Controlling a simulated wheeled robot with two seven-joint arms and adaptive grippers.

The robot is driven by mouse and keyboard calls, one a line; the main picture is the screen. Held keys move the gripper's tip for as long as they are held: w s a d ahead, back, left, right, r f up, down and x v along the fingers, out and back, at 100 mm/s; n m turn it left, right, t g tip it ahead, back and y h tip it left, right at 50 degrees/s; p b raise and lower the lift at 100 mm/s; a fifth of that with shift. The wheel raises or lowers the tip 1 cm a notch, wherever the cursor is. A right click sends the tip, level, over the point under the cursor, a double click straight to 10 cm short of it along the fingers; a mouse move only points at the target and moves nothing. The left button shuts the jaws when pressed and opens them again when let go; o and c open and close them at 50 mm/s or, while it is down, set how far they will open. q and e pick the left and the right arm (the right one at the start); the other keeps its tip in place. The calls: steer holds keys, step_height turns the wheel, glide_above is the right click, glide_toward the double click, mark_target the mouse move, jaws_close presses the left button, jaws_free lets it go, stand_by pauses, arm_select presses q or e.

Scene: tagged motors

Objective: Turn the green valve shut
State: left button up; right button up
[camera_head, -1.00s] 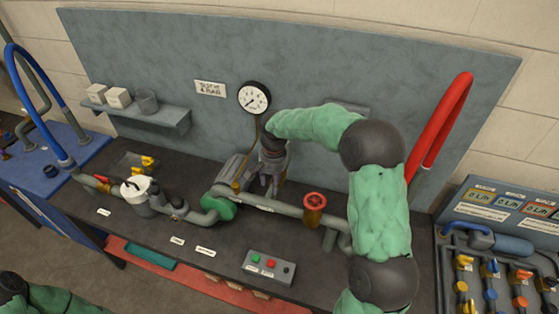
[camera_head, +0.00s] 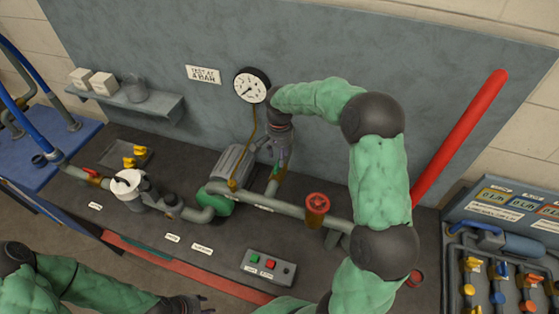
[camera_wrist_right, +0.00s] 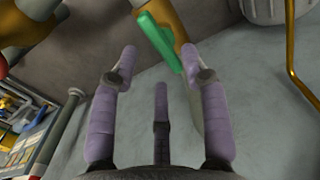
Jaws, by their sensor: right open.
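The green valve handle (camera_wrist_right: 157,40) is a flat green lever on a brass-coloured body in the right wrist view. It lies just beyond my right gripper's fingertips, nearer the right-hand finger; I cannot tell whether they touch. In the head view a small bit of the green handle (camera_head: 277,170) shows below the right gripper (camera_head: 279,160), beside the grey pump motor. My right gripper (camera_wrist_right: 160,62) is open, with its purple fingers spread and nothing between them. My left gripper (camera_head: 197,304) is partly in view at the bottom edge; its fingers are not clear.
A red handwheel (camera_head: 317,201) stands on the grey pipe right of the green valve. A pressure gauge (camera_head: 252,85) hangs on the back panel. A button box (camera_head: 268,266) sits at the bench front. A red pipe (camera_head: 460,135) rises at the right.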

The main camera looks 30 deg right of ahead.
mark_target(278, 166)
steer(key=shift+f, duration=1.8)
jaws_close()
